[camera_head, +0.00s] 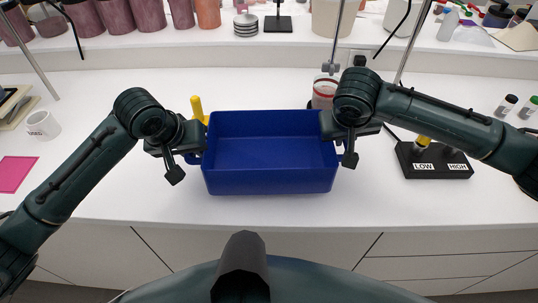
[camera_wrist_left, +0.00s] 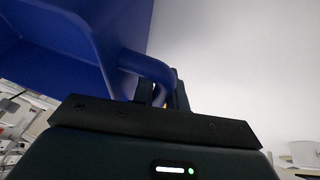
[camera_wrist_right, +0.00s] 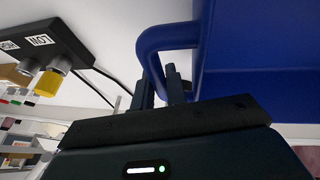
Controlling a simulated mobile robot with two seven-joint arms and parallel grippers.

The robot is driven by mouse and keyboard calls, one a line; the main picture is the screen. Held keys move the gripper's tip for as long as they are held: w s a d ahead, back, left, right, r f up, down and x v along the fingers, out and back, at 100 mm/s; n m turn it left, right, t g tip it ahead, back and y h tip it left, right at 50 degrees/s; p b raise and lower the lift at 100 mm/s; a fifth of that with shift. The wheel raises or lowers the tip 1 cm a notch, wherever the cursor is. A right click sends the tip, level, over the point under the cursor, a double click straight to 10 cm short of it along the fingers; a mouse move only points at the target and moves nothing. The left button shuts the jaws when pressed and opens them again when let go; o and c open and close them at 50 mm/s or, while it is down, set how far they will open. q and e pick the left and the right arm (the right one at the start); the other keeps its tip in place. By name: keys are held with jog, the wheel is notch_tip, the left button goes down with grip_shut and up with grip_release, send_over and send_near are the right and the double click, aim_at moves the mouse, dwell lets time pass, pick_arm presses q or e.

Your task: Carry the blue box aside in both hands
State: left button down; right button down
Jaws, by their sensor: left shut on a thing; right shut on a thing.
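The blue box (camera_head: 270,181) is open-topped and looks empty in the middle of the head view, in front of me. It looks about level; I cannot tell whether its base touches the table. My left gripper (camera_head: 196,158) is at its left side, shut on a blue handle (camera_wrist_left: 148,66) in the left wrist view. My right gripper (camera_head: 335,137) is at its right side, shut on the other handle (camera_wrist_right: 152,56) in the right wrist view. In the head view the grippers mostly hide the handles.
A yellow thing (camera_head: 198,108) stands behind the box's left corner, and a jar with red contents (camera_head: 323,92) behind its right. A black block marked LOW and HIGH (camera_head: 434,163) is to the right. A pink sheet (camera_head: 15,174) and white mug (camera_head: 42,124) are left.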

notch_tip(320, 180, up, 2)
jog(key=shift+r+p, duration=0.25)
jog(key=shift+p, duration=0.5)
jog(key=shift+a+f, duration=0.1)
